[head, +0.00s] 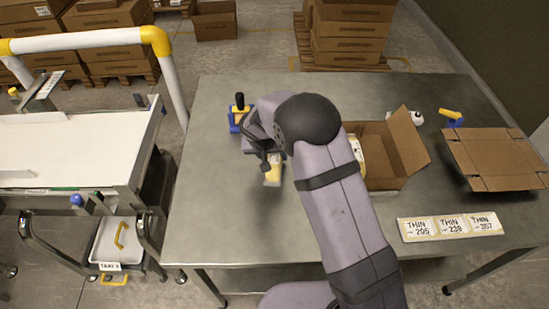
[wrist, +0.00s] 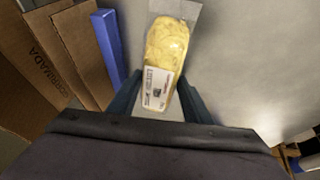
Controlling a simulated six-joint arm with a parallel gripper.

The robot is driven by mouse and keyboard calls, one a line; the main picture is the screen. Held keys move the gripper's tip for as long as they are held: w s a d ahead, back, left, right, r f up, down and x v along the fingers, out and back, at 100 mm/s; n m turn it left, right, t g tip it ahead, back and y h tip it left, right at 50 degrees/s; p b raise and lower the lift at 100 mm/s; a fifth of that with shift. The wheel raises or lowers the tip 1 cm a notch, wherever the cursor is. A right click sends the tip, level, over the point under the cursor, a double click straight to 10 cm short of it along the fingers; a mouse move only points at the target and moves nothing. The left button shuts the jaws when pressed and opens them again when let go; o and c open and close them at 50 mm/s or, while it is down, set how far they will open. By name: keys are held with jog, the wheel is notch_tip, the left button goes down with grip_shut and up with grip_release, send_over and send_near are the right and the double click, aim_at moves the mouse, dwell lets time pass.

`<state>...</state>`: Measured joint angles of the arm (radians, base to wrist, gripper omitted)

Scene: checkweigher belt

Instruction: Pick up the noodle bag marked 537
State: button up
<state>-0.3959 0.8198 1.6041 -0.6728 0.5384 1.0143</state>
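A clear bag of yellow noodles (wrist: 167,42) with a white label (wrist: 157,89) shows in the wrist view. The label's print is too small to read, so I cannot tell whether it says 537. In the head view the bag (head: 273,177) is below my gripper (head: 268,158), partly hidden by it. My gripper (wrist: 160,88) is open, with one finger on each side of the bag's near end. The fingers look apart from the bag's sides. Another yellow bag (head: 359,154) shows in the open carton, partly hidden by my arm.
The open carton (head: 408,143) stands right of my arm on the grey table (head: 215,205). A flat cardboard piece (head: 495,160) and a strip of THIN labels (head: 452,226) lie further right. A blue and yellow device (head: 238,118) stands behind my gripper. A white belt (head: 75,150) is at left.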

jog(key=c, duration=0.6)
jog(key=shift+c, duration=0.2)
jog(key=shift+r, duration=0.15)
notch_tip(320, 180, up, 10)
jog(key=shift+f+b, duration=0.1)
jog(key=shift+b, duration=1)
